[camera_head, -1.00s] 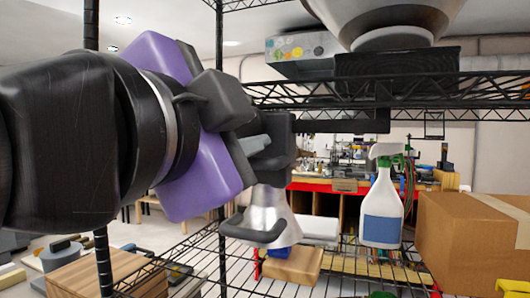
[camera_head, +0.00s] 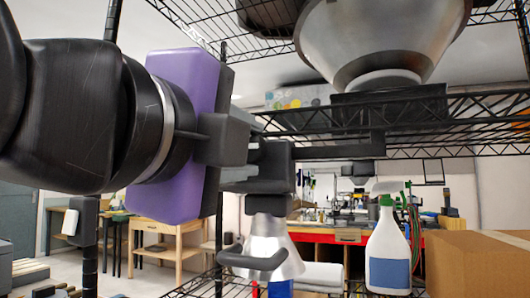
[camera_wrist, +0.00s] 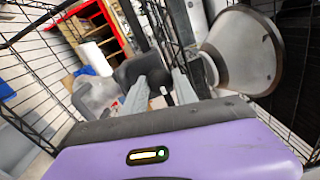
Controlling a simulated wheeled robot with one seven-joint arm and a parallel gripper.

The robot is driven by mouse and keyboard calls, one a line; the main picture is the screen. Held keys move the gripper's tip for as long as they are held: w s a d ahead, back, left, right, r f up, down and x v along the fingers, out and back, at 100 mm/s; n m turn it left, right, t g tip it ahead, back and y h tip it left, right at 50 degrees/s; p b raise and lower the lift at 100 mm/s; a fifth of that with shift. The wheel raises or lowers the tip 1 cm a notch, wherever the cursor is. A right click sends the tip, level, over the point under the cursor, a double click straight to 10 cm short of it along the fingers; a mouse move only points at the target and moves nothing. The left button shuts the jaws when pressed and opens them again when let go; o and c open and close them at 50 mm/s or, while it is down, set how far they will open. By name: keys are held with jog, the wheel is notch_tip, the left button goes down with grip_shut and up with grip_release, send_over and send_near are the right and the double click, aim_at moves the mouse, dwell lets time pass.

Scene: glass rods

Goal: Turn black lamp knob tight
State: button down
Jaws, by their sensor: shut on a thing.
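My gripper (camera_head: 245,172), with a purple body and grey fingers, reaches in from the left. It is shut on a small black part at a clamp-like black block (camera_head: 270,165), which I take to be the lamp knob; the fingers mostly hide it. In the wrist view the fingers (camera_wrist: 160,90) stand either side of a small dark piece. A lamp with a silver cone shade (camera_head: 268,238) and a dark handle-like bar (camera_head: 253,260) hangs just below the block. A larger silver lamp (camera_head: 375,40) is above right; it also shows in the wrist view (camera_wrist: 242,52).
A black wire shelf (camera_head: 440,108) runs above and right of the gripper. A white spray bottle (camera_head: 387,245) and a cardboard box (camera_head: 475,262) stand at the right. A dark shelf post (camera_head: 220,200) is close behind the gripper.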

dwell(0.4)
jog(key=c, duration=1)
grip_release()
jog(key=shift+f, duration=0.1)
